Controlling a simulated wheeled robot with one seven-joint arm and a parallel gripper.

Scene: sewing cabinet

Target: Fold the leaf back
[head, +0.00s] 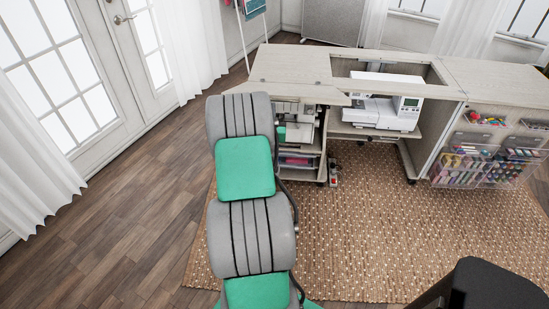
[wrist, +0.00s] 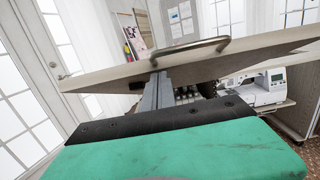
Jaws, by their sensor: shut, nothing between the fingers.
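The leaf (wrist: 190,62) is a pale wood panel with a curved metal handle (wrist: 180,50), seen nearly edge-on across the wrist view. My gripper (wrist: 155,76) is shut and empty, its grey fingers pointing up at the near side and underside of the leaf. I cannot tell whether the fingertips touch it. In the head view the left part of the cabinet top (head: 291,66) is pale wood, and a panel (head: 310,94) reaches forward from it above the open shelves. My arm hides part of that panel and the gripper there.
A white sewing machine (head: 375,109) sits below the cut-out in the cabinet top, right of the arm. Clear thread organizers (head: 480,165) hang on the right door. Glazed doors (head: 60,75) and curtains stand at left. Wood floor (head: 135,200) at left is clear.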

